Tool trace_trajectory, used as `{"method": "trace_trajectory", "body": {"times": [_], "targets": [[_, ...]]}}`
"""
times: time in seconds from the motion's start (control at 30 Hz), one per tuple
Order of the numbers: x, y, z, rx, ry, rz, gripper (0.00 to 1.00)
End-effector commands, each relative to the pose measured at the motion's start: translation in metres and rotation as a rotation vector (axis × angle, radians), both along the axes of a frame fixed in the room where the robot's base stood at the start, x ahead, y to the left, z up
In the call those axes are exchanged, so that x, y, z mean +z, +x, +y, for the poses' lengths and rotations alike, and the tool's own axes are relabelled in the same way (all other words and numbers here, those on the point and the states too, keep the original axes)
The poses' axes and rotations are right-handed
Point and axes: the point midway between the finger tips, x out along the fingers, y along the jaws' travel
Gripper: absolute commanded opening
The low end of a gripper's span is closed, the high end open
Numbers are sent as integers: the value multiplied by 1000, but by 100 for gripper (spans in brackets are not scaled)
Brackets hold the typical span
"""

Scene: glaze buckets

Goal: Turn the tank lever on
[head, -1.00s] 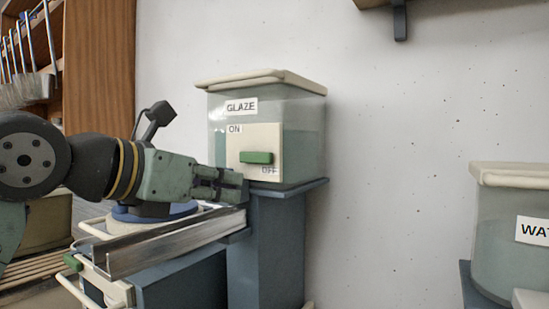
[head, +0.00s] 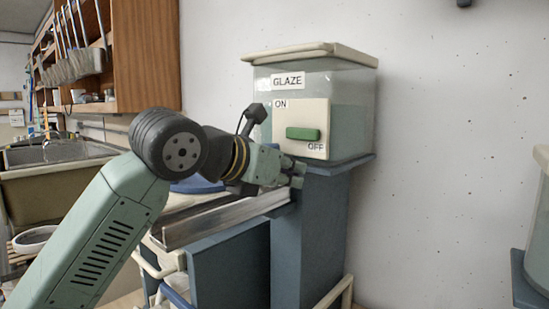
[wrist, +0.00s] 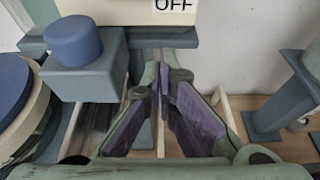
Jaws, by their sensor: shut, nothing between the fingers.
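The glaze tank (head: 352,95) is a clear box with a cream lid on a blue stand, labelled GLAZE. On its front is a cream plate (head: 316,113) marked ON at the upper left and OFF at the lower right. The green lever (head: 303,134) lies level across the plate. My gripper (head: 298,175) is below and slightly left of the lever, apart from it, near the stand's top. In the wrist view my gripper (wrist: 161,75) has its fingertips together with nothing between them. The plate's lower edge and OFF label show above it there; the lever is out of that view.
A metal trough (head: 215,222) runs below my gripper. A blue block with a round knob (wrist: 83,50) is left of the fingers in the wrist view. Another tank (head: 540,220) stands at the right edge. A sink (head: 60,155) and wooden shelf (head: 145,55) are at left.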

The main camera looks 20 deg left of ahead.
Motion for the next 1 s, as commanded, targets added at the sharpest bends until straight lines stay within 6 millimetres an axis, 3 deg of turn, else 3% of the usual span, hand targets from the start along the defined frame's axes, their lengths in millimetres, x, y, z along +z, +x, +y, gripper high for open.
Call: {"method": "trace_trajectory", "body": {"times": [0.1,0.2,0.4,1.0], "targets": [[-5,22,-10,-3,-1,3,0],[16,21,-9,0,0,-1,0],[31,21,-8,1,-3,-1,0],[32,18,-13,1,-13,4,0]]}}
